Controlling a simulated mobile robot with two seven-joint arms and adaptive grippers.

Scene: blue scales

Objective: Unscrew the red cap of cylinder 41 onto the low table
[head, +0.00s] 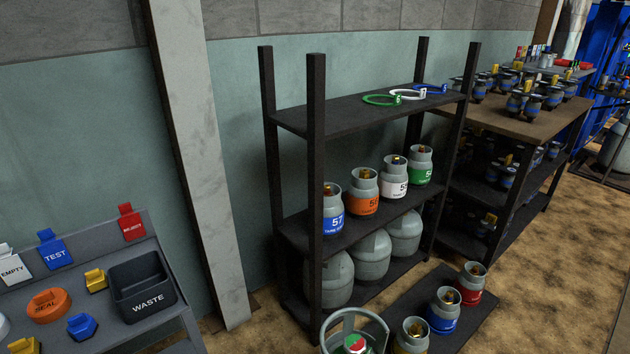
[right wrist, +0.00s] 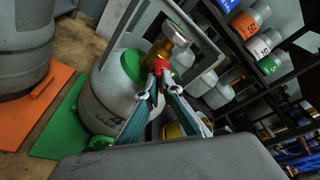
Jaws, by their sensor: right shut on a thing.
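The grey cylinder (right wrist: 108,98) fills the middle of the right wrist view, tilted in the picture, with a green band and a partly hidden number starting with 4. My right gripper (right wrist: 160,72) is shut on the red cap (right wrist: 157,79) beside the brass valve (right wrist: 178,32). Whether the thread is still engaged cannot be told. In the head view, a collared cylinder top (head: 355,343) with red, green and white parts is cut off by the bottom edge. A low dark table (head: 470,328) carries several small cylinders. My left gripper is not in view.
A dark rack (head: 316,150) holds labelled cylinders and rings. A sloped bench (head: 70,290) at left has coloured blocks and a waste bin (head: 142,285). Another grey cylinder (right wrist: 22,45) stands at left.

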